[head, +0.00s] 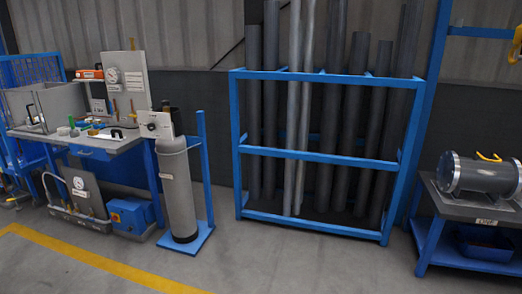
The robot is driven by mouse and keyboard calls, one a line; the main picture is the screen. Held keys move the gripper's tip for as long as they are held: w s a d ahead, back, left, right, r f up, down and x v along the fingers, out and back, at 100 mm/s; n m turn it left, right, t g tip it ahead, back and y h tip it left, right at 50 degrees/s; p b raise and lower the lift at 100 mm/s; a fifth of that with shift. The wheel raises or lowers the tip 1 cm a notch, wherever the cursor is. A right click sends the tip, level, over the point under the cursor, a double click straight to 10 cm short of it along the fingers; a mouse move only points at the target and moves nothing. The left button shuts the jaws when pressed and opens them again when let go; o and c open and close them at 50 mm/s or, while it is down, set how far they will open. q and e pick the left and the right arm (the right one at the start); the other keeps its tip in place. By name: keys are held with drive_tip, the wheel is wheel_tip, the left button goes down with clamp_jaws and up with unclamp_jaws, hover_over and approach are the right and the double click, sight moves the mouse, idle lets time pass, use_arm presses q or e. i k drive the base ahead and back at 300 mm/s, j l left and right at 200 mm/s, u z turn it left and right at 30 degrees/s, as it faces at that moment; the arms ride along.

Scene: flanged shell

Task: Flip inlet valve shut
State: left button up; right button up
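A grey flanged shell (485,175) lies on its side on a table at the right, partly cut off by the picture edge. A yellow handle (489,157) shows on top of it. At the left, a workbench (95,143) carries an upright panel (126,80) with a round gauge and small brass-coloured fittings. A second panel (82,190) with a gauge stands on the floor below. I cannot tell which part is the inlet valve or how it is set. Neither of my grippers is in view.
A grey cylinder (177,190) stands on a blue base right of the workbench. A blue rack (310,154) with several upright pipes stands against the wall. A blue box (131,214) sits on the floor. The floor in front is clear, with a yellow line (95,260).

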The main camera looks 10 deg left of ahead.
sight(112, 113)
drive_tip(key=i+j+u, duration=0.2)
drive_tip(key=i+u, duration=0.95)
drive_tip(key=i, duration=0.15)
drive_tip(key=i+l+u, duration=0.2)
drive_tip(key=i+u, duration=0.2)
drive_tip(key=i+j+z, duration=0.1)
drive_tip(key=i, duration=0.4)
drive_tip(key=i+j, duration=0.2)
drive_tip(key=i, duration=0.3)
drive_tip(key=i+j+z, duration=0.15)
drive_tip(key=i, duration=0.35)
